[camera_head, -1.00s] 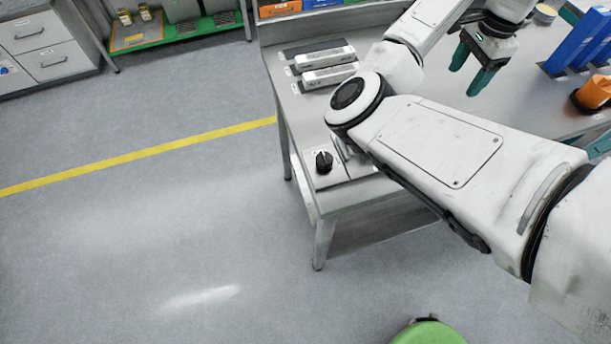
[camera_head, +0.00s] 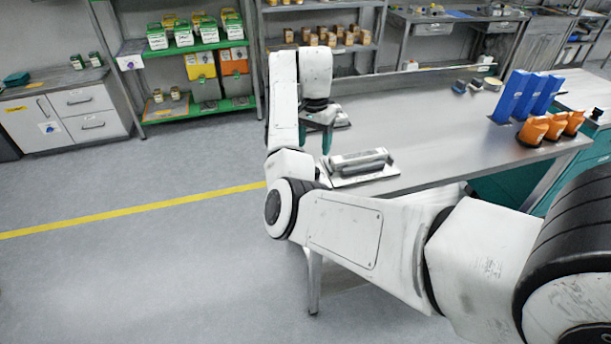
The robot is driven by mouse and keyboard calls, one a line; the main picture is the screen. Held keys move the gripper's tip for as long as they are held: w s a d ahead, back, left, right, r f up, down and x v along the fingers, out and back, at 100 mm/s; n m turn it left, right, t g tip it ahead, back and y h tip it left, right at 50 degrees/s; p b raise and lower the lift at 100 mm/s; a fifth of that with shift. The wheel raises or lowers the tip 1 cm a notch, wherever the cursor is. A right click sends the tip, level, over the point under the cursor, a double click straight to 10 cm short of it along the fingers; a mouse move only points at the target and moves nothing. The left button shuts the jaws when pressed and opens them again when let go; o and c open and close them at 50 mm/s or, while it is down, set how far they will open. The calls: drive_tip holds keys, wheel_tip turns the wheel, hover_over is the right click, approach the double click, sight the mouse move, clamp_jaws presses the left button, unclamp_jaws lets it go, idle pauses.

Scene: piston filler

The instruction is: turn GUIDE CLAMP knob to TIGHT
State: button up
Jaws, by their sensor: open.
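No GUIDE CLAMP knob is visible now; my arm covers the near left corner of the steel workbench (camera_head: 432,110). My gripper (camera_head: 314,143) points down over the bench's left part, with its teal fingers apart and nothing between them. A metal block on a flat plate (camera_head: 360,166) lies just right of and nearer than my gripper. I cannot read any label.
Blue upright bins (camera_head: 511,97) and orange cups (camera_head: 533,130) stand at the bench's right end. Small round items (camera_head: 459,87) lie at its back. A green-edged shelf (camera_head: 195,108) and drawers (camera_head: 88,108) stand behind left. The left floor is clear.

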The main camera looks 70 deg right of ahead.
wheel_tip(320, 180, down, 10)
drive_tip(key=shift+r+p, duration=0.25)
drive_tip(key=shift+p, duration=0.05)
drive_tip(key=shift+c, duration=0.5)
drive_tip(key=c, duration=1)
drive_tip(key=shift+o, duration=0.2)
